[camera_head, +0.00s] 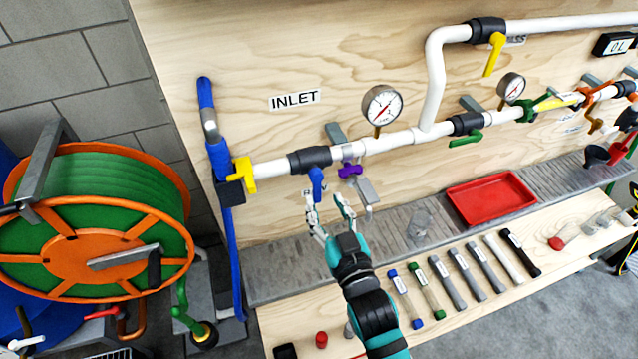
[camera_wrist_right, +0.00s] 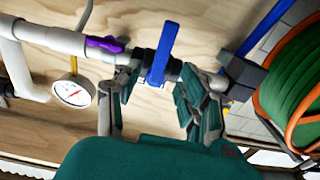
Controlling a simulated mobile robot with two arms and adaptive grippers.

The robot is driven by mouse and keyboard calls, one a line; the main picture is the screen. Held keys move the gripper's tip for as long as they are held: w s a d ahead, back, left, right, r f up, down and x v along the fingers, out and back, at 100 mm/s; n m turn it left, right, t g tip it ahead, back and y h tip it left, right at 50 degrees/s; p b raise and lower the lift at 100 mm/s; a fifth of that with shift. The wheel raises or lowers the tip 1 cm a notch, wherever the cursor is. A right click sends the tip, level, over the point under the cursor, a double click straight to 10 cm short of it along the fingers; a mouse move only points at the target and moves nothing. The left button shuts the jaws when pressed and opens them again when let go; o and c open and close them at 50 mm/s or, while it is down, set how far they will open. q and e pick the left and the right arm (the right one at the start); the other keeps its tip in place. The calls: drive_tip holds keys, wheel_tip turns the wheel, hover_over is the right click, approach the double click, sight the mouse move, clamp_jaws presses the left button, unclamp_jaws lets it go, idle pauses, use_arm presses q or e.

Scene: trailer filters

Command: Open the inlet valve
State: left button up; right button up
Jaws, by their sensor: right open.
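The INLET label (camera_head: 295,99) is on the wooden panel above the white pipe. Below it, a black valve body (camera_head: 310,160) sits on the pipe. Its blue lever (camera_head: 317,183) points down, across the pipe. In the right wrist view the blue lever (camera_wrist_right: 162,50) stands between the finger lines, a little beyond the tips. My right gripper (camera_head: 326,203) is open and empty, just below the lever. The right wrist view also shows its spread fingers (camera_wrist_right: 157,97). I cannot tell whether a finger touches the lever. My left gripper is not in view.
A yellow handle (camera_head: 243,174) sits left of the valve and a small purple handle (camera_head: 350,170) close on its right. A pressure gauge (camera_head: 382,105) stands above the pipe. A red tray (camera_head: 491,214) lies on the ledge. A green hose reel (camera_head: 115,190) is at left.

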sight(318, 189)
drive_tip(key=x, duration=0.4)
drive_tip(key=shift+w+a+p, duration=0.15)
drive_tip(key=shift+w+p, duration=0.2)
drive_tip(key=shift+w, duration=0.05)
clamp_jaws()
